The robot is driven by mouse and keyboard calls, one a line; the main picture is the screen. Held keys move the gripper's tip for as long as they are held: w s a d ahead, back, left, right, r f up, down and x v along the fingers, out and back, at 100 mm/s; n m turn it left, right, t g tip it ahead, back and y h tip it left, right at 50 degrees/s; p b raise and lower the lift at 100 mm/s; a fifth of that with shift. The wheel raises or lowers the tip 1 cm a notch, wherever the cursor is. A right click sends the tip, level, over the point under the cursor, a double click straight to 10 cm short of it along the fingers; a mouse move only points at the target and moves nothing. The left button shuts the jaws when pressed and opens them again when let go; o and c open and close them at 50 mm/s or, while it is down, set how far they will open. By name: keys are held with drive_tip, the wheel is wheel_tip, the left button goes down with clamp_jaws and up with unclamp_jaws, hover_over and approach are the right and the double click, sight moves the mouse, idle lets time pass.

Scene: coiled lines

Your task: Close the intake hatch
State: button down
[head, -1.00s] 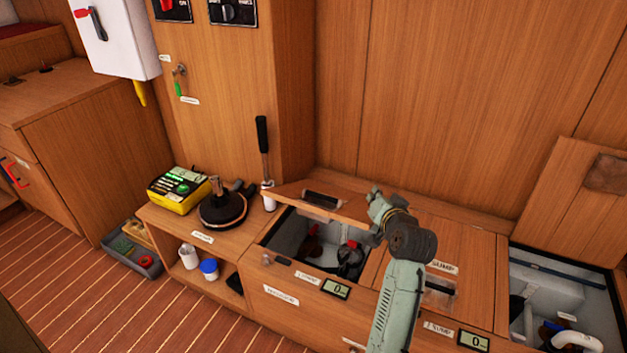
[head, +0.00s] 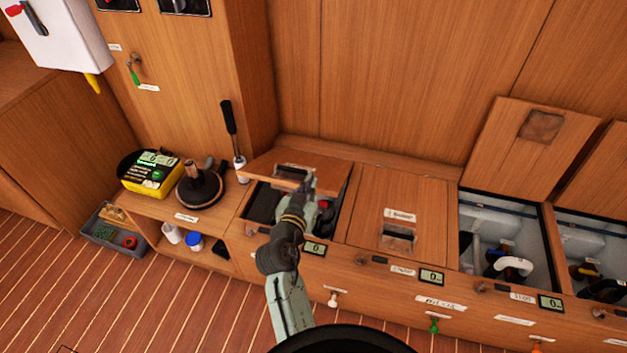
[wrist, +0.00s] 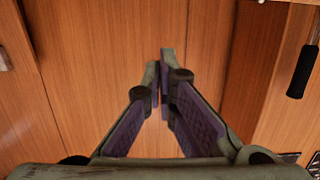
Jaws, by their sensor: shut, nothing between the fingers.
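The leftmost hatch in the counter is partly open in the head view. Its wooden lid (head: 262,164) is hinged at the back and tilts over a dark compartment (head: 262,205). I cannot read a label naming it as intake. My gripper (head: 309,187) is shut and empty, at the lid's front edge, right of its recessed handle; I cannot tell whether they touch. My arm hides part of the opening. In the wrist view, the shut fingers (wrist: 162,65) point at the wooden wall panels, and the lid is not visible.
A closed hatch (head: 398,205) lies to the right. Beyond it are two open hatches, one with its lid (head: 510,160) raised against the wall. A black-handled lever (head: 231,125), a winch (head: 200,187) and a yellow box (head: 150,175) stand to the left.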

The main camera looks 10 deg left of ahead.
drive_tip(key=w, duration=0.2)
drive_tip(key=w+p, duration=0.1)
drive_tip(key=w, duration=0.3)
drive_tip(key=shift+d+f+p, duration=0.1)
drive_tip(key=shift+f+p, duration=0.25)
drive_tip(key=f, duration=0.1)
drive_tip(key=s+f, duration=0.1)
drive_tip(key=f, duration=0.1)
drive_tip(key=shift+s, duration=0.1)
drive_tip(key=shift+s+f, duration=0.25)
drive_tip(key=shift+f, duration=0.25)
drive_tip(key=s+f+b, duration=0.4)
drive_tip(key=f+b, duration=0.5)
drive_tip(key=b, duration=0.2)
drive_tip(key=shift+s+f, duration=0.25)
drive_tip(key=shift+f, duration=0.1)
drive_tip(key=shift+r, duration=0.15)
